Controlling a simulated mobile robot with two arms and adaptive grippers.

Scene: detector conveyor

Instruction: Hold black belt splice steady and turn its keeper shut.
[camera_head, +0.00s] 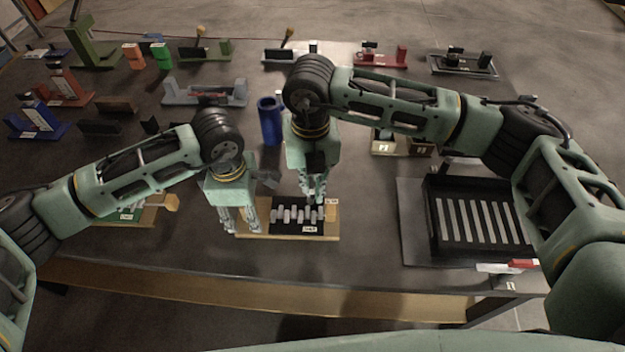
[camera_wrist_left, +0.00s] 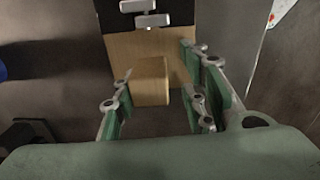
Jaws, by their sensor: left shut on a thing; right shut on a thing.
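The black belt splice (camera_head: 290,226) is a black strip with several pale metal bars, lying on a tan board (camera_head: 325,234) near the table's front edge. Its end with two pale bars shows at the top of the left wrist view (camera_wrist_left: 161,22). My left gripper (camera_head: 241,226) is shut on a tan block (camera_wrist_left: 151,70) at the board's left end, with a finger on each side. My right gripper (camera_head: 316,197) points down at the right part of the splice and is shut on a small part there. Its fingers hide that part, so I cannot tell the keeper's angle.
A blue cylinder (camera_head: 269,122) stands behind the splice. A black slotted tray (camera_head: 431,225) stands at the right on a grey mat. A green item with a tan block (camera_head: 128,212) lies at the left under my left arm. Several coloured fixtures fill the back of the table.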

